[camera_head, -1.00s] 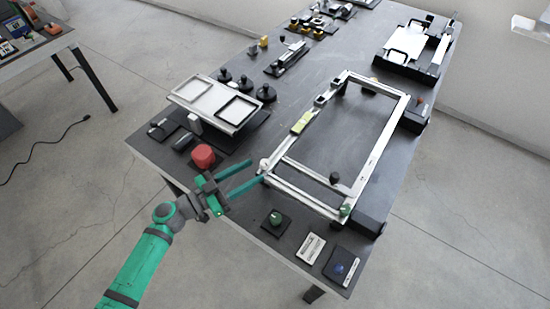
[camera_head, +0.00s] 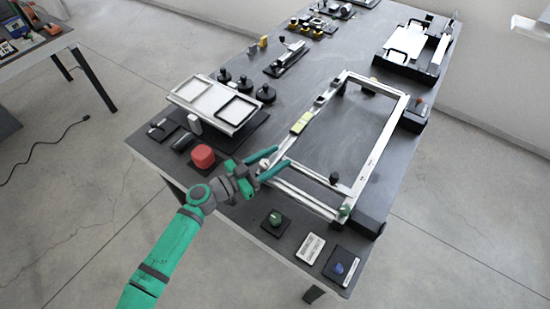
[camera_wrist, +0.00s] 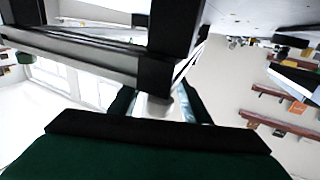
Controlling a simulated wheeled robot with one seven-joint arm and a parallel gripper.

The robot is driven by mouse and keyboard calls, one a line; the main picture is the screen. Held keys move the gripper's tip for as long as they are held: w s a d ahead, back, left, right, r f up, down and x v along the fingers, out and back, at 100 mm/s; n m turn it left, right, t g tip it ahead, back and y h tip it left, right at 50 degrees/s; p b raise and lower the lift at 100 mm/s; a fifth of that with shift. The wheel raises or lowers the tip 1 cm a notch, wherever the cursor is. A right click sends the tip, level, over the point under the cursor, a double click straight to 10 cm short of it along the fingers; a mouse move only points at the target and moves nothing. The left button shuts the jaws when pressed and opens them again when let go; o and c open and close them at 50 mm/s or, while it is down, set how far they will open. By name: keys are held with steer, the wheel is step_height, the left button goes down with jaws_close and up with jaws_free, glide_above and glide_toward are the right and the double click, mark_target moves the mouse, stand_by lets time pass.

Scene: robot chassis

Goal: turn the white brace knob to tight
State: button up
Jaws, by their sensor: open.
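The white brace knob (camera_head: 264,163) sits at the near left corner of the silver rectangular frame (camera_head: 370,165). My gripper (camera_head: 283,156) is open at that corner, with one teal finger on each side of the knob in the head view. In the wrist view, a white piece that looks like the knob (camera_wrist: 152,107) shows between my two dark green fingers (camera_wrist: 156,102). It is partly hidden by the dark palm edge below. I cannot tell whether either finger touches it, nor read any tight mark.
A red round button (camera_head: 203,156) stands close to the left of my gripper. A green knob (camera_head: 275,219) on a black plate lies at the near table edge. A white double-window panel (camera_head: 215,103) stands behind left. The table inside the frame is mostly clear.

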mark_target(269, 167)
steer(key=c, duration=1)
steer(key=shift+c, duration=0.2)
steer(key=shift+m+g+h, duration=0.3)
steer(key=shift+g, duration=0.1)
steer(key=m+g, duration=0.1)
steer(key=g, duration=0.1)
steer(key=m+g+h, duration=0.1)
steer(key=shift+s+d+m+g+h, duration=0.15)
steer(key=shift+s+m+g+h, duration=0.15)
steer(key=shift+s+g, duration=0.1)
steer(key=shift+s+a+m+g+y, duration=0.1)
steer(key=shift+s+m+g+y, duration=0.4)
steer(key=shift+m+g, duration=1.65)
steer(key=shift+s+a+m+g+y, duration=0.2)
steer(key=shift+s+m+g, duration=0.75)
steer(key=shift+g, duration=1.95)
steer(key=shift+s+d+m+g+y, duration=0.1)
steer(key=shift+s+m+g+y, duration=0.25)
steer(key=shift+m+g, duration=1.95)
steer(key=shift+g, duration=0.45)
